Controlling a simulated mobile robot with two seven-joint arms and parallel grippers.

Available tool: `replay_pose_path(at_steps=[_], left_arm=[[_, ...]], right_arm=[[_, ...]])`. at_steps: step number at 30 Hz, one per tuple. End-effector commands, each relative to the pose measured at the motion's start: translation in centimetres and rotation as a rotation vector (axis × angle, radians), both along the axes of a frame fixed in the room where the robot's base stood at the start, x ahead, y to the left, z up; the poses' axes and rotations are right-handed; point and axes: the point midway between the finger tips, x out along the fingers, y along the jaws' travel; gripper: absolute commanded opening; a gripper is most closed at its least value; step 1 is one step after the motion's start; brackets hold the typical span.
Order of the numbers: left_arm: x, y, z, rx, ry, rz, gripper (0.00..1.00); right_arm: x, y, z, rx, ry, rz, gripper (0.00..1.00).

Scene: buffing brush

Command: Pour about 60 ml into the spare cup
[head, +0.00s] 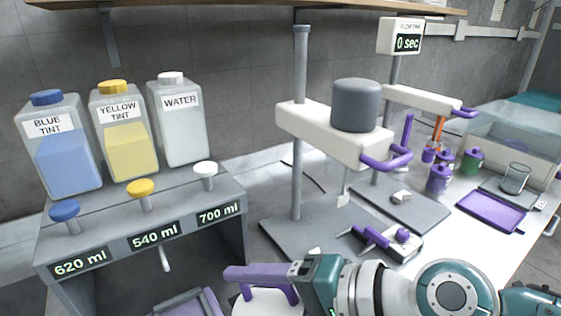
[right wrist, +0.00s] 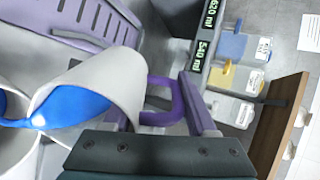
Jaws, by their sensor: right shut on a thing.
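My right gripper (head: 304,269) is shut on the purple handle (head: 258,274) of a white cup (head: 268,303) low in the head view. In the right wrist view this white cup (right wrist: 112,82) is strongly tilted, and blue liquid (right wrist: 62,106) lies at its mouth, narrowing toward the left edge. A second white vessel (right wrist: 20,152) shows partly behind and below it. I cannot tell for sure whether the blue liquid runs into that vessel, or whether it is the spare cup. My left gripper is out of view.
The dispenser (head: 150,225) at left reads 620, 540 and 700 ml under blue, yellow and water bottles. A purple slatted tray (head: 188,303) sits by its front. Press stands (head: 335,135), small purple pots (head: 438,178) and a purple tray (head: 491,211) stand to the right.

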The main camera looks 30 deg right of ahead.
Motion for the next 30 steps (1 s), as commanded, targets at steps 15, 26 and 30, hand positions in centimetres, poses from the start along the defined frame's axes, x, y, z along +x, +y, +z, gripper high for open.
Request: replay_pose_path(at_steps=[15, 26, 30], left_arm=[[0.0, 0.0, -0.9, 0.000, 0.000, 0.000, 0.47], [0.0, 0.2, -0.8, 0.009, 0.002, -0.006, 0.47], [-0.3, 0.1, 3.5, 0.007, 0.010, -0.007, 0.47]], right_arm=[[0.5, 0.4, 0.3, 0.019, -0.027, 0.000, 0.00], [0.6, 0.5, 0.7, 0.024, -0.034, 0.000, 0.00], [-1.4, -1.1, 0.7, -0.052, 0.071, -0.003, 0.00]])
